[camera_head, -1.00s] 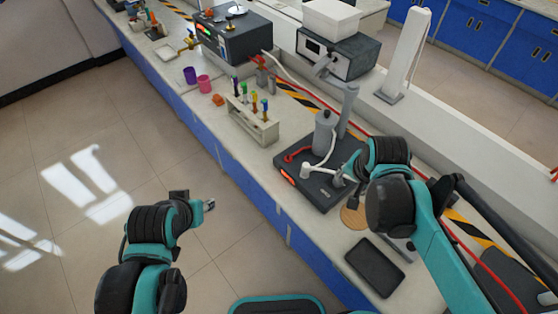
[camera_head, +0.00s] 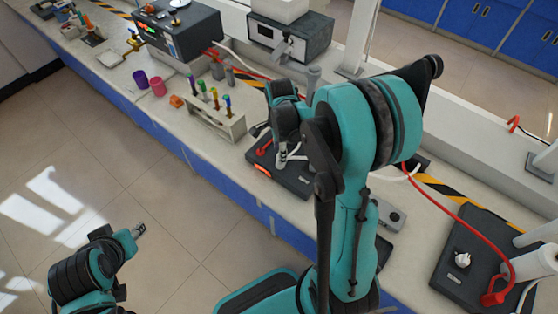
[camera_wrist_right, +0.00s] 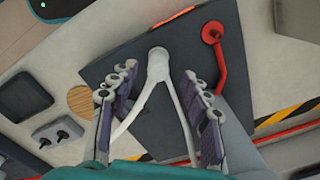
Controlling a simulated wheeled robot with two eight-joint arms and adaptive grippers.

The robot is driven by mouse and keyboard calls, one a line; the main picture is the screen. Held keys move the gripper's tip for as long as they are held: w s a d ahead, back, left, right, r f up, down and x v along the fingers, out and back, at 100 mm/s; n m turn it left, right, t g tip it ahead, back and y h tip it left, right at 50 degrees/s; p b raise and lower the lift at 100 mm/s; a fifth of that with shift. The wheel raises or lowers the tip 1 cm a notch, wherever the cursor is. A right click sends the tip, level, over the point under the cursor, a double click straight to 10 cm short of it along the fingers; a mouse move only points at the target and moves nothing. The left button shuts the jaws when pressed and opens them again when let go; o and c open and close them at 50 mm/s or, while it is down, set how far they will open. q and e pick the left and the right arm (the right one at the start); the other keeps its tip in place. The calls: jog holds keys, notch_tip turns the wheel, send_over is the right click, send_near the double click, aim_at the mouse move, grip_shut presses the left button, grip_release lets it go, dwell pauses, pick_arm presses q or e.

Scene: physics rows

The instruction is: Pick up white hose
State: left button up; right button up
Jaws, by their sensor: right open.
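The white hose (camera_wrist_right: 157,68) has a rounded end lying over the dark device (camera_wrist_right: 145,45) in the right wrist view, and two white strands run from it toward the camera. My right gripper (camera_wrist_right: 160,72) is open, with one finger on each side of the hose and a gap on both sides. In the head view the hose (camera_head: 293,156) is mostly hidden behind my right arm, above the dark device (camera_head: 292,182). My left gripper (camera_head: 138,230) is over the floor, away from the bench; its jaw state is unclear.
A red hose (camera_wrist_right: 222,62) stands on the same device, close to my right finger. A test tube rack (camera_head: 217,122) and a pink cup (camera_head: 158,86) are farther left on the bench. Another dark device (camera_head: 475,262) stands at the right.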

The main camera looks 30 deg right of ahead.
notch_tip(320, 180, down, 3)
jog(key=shift+s+f+b, duration=0.1)
jog(key=shift+f+b, duration=0.1)
jog(key=shift+b, duration=0.2)
jog(key=shift+r, duration=0.1)
grip_shut()
jog(key=shift+a, duration=0.1)
jog(key=shift+r+p, duration=0.3)
jog(key=shift+r, duration=0.25)
notch_tip(320, 180, up, 3)
jog(key=shift+f+p, duration=0.1)
jog(key=shift+p, duration=0.5)
jog(key=s+d+r+p, duration=0.6)
jog(key=s+r, duration=0.3)
jog(key=r, duration=0.2)
jog(key=shift+s+d+r+p, duration=0.3)
jog(key=shift+d+r+p, duration=0.05)
jog(key=shift+d+p, duration=0.05)
